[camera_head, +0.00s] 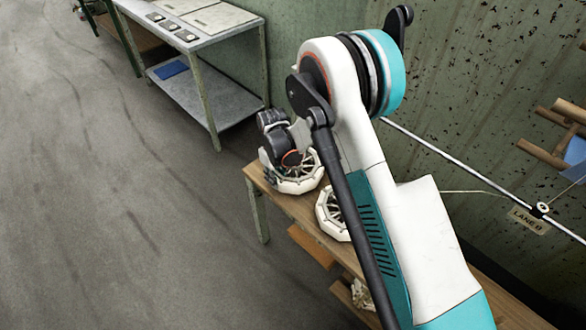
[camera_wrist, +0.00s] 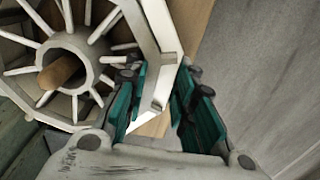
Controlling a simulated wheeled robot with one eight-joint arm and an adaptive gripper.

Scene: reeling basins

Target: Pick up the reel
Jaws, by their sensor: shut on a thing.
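A white spoked reel (camera_head: 299,185) is at the far end of the wooden bench, under my gripper (camera_head: 290,160). In the wrist view the reel (camera_wrist: 75,50) fills the upper left, with a round hub and a wooden peg end in it. My gripper (camera_wrist: 160,92) has its teal-padded fingers on either side of the reel's white rim and is shut on it. A second white reel (camera_head: 330,216) lies nearer on the bench, partly hidden by my arm. I cannot tell whether the held reel touches the bench.
The wooden bench (camera_head: 258,180) runs along the green wall (camera_head: 470,110). A metal rail with a "LANE" tag (camera_head: 528,220) crosses the wall. A grey metal table (camera_head: 215,48) with a lower shelf stands beyond the bench. The concrete floor (camera_head: 110,200) at left is clear.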

